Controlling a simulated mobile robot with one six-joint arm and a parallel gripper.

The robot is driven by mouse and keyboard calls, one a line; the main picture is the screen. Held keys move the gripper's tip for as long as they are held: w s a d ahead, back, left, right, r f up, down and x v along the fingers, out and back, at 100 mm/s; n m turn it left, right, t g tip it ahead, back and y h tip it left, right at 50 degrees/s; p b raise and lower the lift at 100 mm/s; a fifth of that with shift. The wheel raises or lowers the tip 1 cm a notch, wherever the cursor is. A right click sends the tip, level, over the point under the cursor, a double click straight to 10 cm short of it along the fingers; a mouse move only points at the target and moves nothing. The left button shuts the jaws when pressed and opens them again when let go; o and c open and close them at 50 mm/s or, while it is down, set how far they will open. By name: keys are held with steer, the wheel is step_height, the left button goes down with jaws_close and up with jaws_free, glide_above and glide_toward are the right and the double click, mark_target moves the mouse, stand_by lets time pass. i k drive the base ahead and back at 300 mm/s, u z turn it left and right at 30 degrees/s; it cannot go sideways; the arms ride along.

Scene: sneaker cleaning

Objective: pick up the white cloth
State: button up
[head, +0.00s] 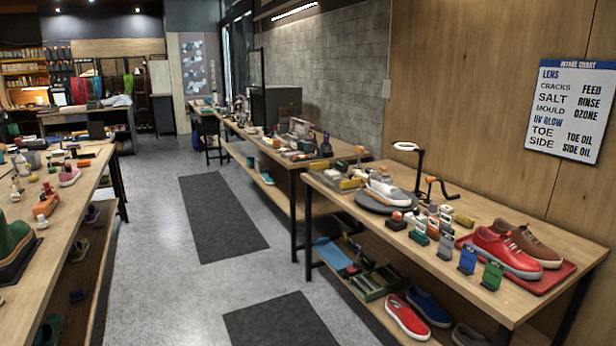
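I cannot make out a white cloth with certainty. A pale, crumpled-looking heap (117,100) lies on the far table at the back left, too small to tell whether it is cloth. My gripper and arm are not in view.
A left bench (75,205) holds bottles and shoes. Dark mats (222,215) lie on the open grey floor (165,250) between them.

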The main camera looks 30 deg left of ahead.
mark_target(332, 175)
steer(key=z, duration=0.8)
steer(key=k, duration=0.1)
steer(key=u, duration=2)
steer(key=k, duration=0.95)
steer(key=z, duration=0.15)
steer(key=i, duration=0.9)
steer(key=u, duration=0.05)
